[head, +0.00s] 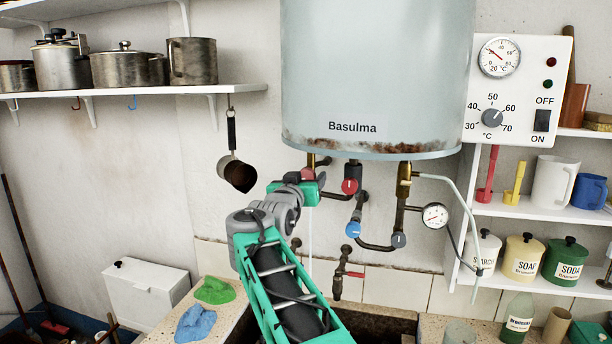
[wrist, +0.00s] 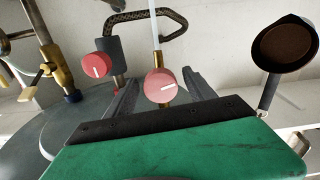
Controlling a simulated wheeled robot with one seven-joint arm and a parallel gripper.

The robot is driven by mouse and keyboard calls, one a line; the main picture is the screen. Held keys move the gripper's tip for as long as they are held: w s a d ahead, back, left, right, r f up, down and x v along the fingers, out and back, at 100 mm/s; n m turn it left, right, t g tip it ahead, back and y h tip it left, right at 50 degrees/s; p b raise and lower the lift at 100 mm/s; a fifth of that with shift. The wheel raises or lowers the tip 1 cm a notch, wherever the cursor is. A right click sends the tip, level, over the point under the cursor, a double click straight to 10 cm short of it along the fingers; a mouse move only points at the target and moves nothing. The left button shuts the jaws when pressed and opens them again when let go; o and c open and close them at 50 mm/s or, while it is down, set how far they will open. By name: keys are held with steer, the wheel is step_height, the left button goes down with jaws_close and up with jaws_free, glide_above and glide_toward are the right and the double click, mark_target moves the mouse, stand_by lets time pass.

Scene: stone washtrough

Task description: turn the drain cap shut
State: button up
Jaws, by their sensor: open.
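A round red cap (wrist: 160,86) with a white line on its face sits on a brass fitting under the boiler, with a thin white tube running from it. It looks like the drain cap. My gripper (wrist: 161,77) is open, its two dark fingers on either side of this cap with visible gaps, so they do not appear to touch it. The white line lies nearly level in the wrist view. In the head view my gripper (head: 307,187) is below the boiler's left underside and hides most of the cap.
A second red knob (wrist: 97,65) is close beside, also seen in the head view (head: 350,186), with a blue knob (head: 353,230) below. The boiler (head: 375,70) hangs just above. A dark pan (head: 240,175) hangs left on the wall.

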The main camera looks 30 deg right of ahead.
steer(key=shift+w+d, duration=0.1)
steer(key=shift+c, duration=0.5)
steer(key=c, duration=1.3)
steer(key=shift+o, duration=0.2)
